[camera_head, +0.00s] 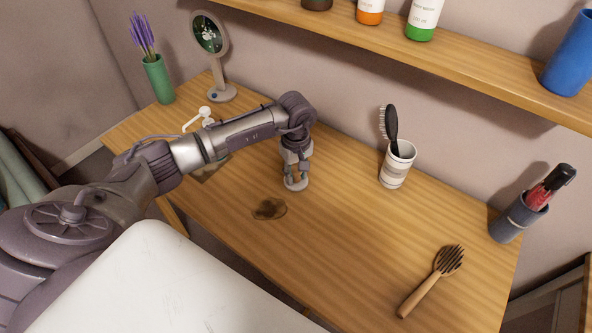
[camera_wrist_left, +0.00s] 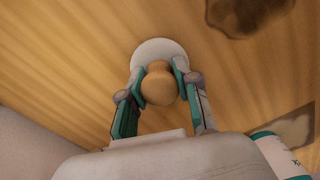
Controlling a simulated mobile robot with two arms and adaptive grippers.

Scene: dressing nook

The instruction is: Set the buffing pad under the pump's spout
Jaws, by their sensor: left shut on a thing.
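The buffing pad (camera_head: 296,186) is a pale round disc with a wooden knob. My left gripper (camera_head: 297,170) is shut on the knob, as the left wrist view shows, with the knob (camera_wrist_left: 159,84) between its fingers and the white disc (camera_wrist_left: 152,50) below. The pad is at or just above the tabletop; I cannot tell if it touches. The pump's white head and spout (camera_head: 204,114) show behind my left forearm, which hides most of its body. A pale bottle with a green edge (camera_wrist_left: 278,154), probably the pump, is cut off at lower right in the left wrist view.
A dark brown stain (camera_head: 269,208) lies near the pad on the wooden table (camera_head: 345,240). A darker patch (camera_head: 212,168) lies below my forearm. A mirror (camera_head: 222,92), green vase (camera_head: 158,80), brush cup (camera_head: 397,166), dark cup (camera_head: 516,219) and wooden brush (camera_head: 432,281) stand or lie around.

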